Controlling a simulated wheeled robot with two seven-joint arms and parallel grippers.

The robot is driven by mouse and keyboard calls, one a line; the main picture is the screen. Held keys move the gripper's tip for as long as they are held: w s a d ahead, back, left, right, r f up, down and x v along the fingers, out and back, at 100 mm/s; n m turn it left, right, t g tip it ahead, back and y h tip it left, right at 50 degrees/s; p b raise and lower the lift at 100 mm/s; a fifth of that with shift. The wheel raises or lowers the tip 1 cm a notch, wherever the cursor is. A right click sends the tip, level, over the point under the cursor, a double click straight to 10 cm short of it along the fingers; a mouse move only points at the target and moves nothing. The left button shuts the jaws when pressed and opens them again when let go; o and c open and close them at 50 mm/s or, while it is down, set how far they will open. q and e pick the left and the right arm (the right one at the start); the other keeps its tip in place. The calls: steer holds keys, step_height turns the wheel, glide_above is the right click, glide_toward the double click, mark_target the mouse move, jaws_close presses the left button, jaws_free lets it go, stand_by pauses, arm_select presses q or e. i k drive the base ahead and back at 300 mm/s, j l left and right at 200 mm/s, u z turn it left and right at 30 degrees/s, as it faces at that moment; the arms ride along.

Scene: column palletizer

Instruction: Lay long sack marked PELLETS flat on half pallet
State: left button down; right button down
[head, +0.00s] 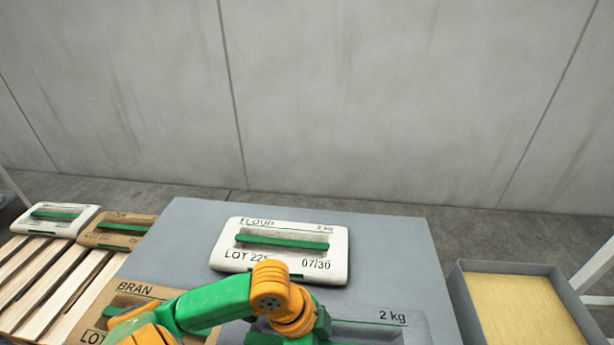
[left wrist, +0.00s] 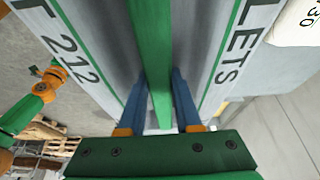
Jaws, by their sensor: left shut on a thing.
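The grey PELLETS sack (head: 372,328) is at the bottom of the head view, partly behind my arm, with "2 kg" showing. In the left wrist view the sack (left wrist: 225,60) shows "LETS" and "T 212" on either side of a green strap. My left gripper (left wrist: 158,82) is shut on that strap, a blue finger on each side. In the head view its fingers are hidden. Whether the sack touches the table is unclear. A slatted wooden pallet (head: 40,285) stands at the left; its front part is bare.
A white FLOUR sack (head: 280,262) and a brown BRAN sack (head: 105,305) lie on the grey table (head: 190,225). A white sack (head: 58,222) and a brown sack (head: 112,238) occupy the pallet's back. A grey bin (head: 462,290) with a yellowish inside stands right.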

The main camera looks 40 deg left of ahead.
mark_target(24, 260)
steer(key=k+j+u, duration=0.2)
steer(key=k+j, duration=1.15)
steer(key=k+j+u, duration=0.1)
steer(key=j, duration=0.95)
steer(key=k+j+u, duration=0.1)
steer(key=j, duration=0.9)
steer(key=k+j+u, duration=0.1)
steer(key=j, duration=0.95)
steer(key=i+j, duration=0.1)
steer(key=j, duration=0.3)
steer(key=i+j, duration=0.1)
steer(key=j, duration=0.3)
steer(key=i+j, duration=0.1)
steer(key=j, duration=0.25)
steer(key=i+j+u, duration=0.1)
steer(key=j, duration=0.3)
